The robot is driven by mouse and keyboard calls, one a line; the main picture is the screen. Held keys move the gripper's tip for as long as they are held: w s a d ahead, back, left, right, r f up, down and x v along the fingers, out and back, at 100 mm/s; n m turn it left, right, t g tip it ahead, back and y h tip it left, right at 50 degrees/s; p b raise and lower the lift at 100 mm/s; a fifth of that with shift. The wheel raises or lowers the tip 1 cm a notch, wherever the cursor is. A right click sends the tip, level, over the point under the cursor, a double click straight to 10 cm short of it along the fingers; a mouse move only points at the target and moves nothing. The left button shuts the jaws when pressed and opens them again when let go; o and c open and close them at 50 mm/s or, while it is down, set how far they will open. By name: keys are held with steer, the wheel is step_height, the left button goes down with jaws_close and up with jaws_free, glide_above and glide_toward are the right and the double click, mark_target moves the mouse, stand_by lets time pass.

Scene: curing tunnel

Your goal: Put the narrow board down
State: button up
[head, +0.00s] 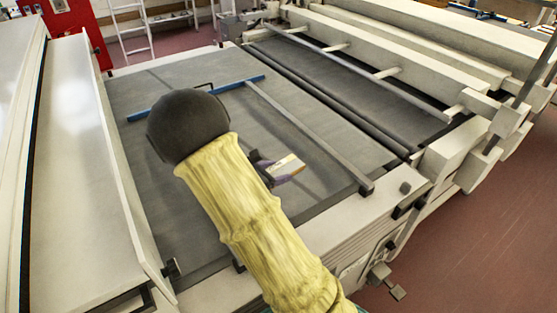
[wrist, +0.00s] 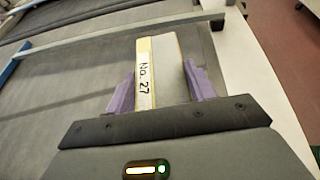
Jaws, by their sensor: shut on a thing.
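The narrow board (wrist: 170,62) is pale, with a yellow edge and a white label reading "No. 27". My gripper (wrist: 158,84) is shut on it, with a purple finger on each side. In the head view the board (head: 288,165) shows as a small pale block at my gripper (head: 276,174), over the dark grey belt (head: 170,80). My arm hides part of the belt there. I cannot tell whether the board's underside touches the belt.
A blue bar (head: 240,83) lies across the belt, and a long grey bar (head: 305,132) runs from it to the near right. Rollers (head: 335,98) and a pale machine frame (head: 400,65) stand to the right. A pale panel (head: 85,160) borders the left. Belt beyond the blue bar is clear.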

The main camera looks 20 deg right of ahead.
mark_target(273, 171)
steer(key=a+p, duration=0.1)
steer(key=p, duration=0.1)
steer(key=a+n+t+p, duration=0.1)
steer(key=p, duration=0.1)
steer(key=a+r+p, duration=0.1)
steer(key=p, duration=0.2)
steer(key=shift+s+a+n+t+y, duration=0.25)
steer(key=shift+n+t+y, duration=0.15)
steer(key=s+a+f+n+t+p, duration=0.1)
steer(key=a+p, duration=0.1)
steer(key=p, duration=0.2)
steer(key=s+a+f+n+t+y+p, duration=0.1)
steer(key=s+a+p, duration=0.1)
steer(key=p, duration=0.3)
steer(key=shift+s, duration=0.3)
steer(key=shift+s+y, duration=0.1)
steer(key=shift+y, duration=0.2)
